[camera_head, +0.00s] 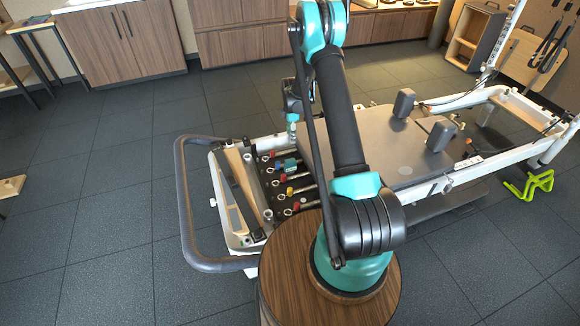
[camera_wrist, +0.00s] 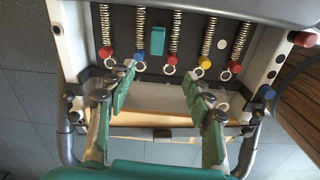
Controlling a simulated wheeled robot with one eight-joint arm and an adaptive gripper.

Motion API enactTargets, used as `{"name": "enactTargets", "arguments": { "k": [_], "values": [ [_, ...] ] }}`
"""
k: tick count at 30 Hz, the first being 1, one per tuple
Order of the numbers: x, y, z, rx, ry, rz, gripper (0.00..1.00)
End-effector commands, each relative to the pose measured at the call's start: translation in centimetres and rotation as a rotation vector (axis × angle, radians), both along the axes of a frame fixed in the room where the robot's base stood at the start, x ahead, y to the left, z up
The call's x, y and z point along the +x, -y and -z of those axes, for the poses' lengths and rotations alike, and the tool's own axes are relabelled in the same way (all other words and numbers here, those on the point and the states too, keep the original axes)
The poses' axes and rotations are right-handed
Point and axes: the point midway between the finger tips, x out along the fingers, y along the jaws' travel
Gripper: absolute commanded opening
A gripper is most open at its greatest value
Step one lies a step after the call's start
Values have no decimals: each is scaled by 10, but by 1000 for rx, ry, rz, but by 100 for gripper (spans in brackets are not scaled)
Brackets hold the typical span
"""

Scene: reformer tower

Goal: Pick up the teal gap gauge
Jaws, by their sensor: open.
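The teal gap gauge (camera_wrist: 158,40) is a small upright-looking block on the black spring bed, between two springs in the wrist view. In the head view a small teal patch that looks like it (camera_head: 287,165) shows among the springs, partly crowded by them. My gripper (camera_wrist: 162,82) is open and empty, its two green-padded fingers spread apart. The gauge lies beyond the fingertips, roughly between their lines, and is not touched. In the head view my gripper (camera_head: 292,118) hangs above the spring bed, partly behind my arm.
Several coil springs with red, blue and yellow ends (camera_wrist: 204,62) flank the gauge closely. The reformer's frame and grey foot bar (camera_head: 186,205) surround the bed. The grey carriage (camera_head: 375,140) lies to its right. A round wooden stand (camera_head: 285,290) is at the front.

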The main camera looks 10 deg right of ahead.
Motion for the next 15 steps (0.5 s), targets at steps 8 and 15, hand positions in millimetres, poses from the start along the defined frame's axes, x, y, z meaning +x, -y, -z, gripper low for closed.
{"name": "enactTargets", "arguments": {
  "k": [8,15],
  "values": [
    [10,-3,38,-2,-21,-104,52],
    [10,-3,75,-2,-21,-105,52]
  ]
}}
